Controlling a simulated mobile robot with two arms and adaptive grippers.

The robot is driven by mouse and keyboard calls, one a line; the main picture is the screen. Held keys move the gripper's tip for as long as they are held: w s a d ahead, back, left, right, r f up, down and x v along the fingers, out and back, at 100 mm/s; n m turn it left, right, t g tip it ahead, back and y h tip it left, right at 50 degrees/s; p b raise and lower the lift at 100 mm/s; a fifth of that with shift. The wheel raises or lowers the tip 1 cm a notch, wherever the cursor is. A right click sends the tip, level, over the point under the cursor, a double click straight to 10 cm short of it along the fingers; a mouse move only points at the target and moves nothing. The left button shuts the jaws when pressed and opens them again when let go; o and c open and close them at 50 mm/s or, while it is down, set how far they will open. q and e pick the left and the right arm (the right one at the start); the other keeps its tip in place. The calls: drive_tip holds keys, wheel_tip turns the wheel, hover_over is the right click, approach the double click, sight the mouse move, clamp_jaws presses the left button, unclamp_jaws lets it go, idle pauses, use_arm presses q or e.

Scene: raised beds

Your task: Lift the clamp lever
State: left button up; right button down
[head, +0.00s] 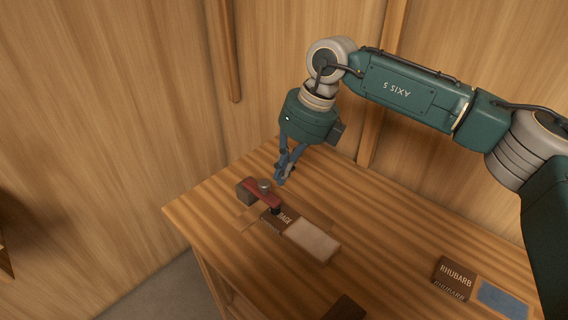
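The clamp lever (262,194) is a short red bar in the head view, near the left part of the wooden bench. It lies nearly flat, running from a dark brown block (246,190) to a dark stub at its lower right, with a round grey knob (265,185) by its upper side. My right gripper (283,179) points down with blue fingers just above and right of the lever. A small gap seems to separate them. The fingers overlap from this angle, so their opening is unclear. My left gripper is out of view.
The wooden bench (390,245) has a brown lettered block and a pale pad (313,240) beside the clamp. A RHUBARB block (454,276) and a blue pad (502,299) lie at the lower right. Wooden walls stand close behind; the bench middle is clear.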

sight(270, 201)
drive_tip(key=p+x, duration=0.1)
drive_tip(key=x, duration=0.5)
drive_tip(key=shift+a+f, duration=0.1)
drive_tip(key=shift+f, duration=0.2)
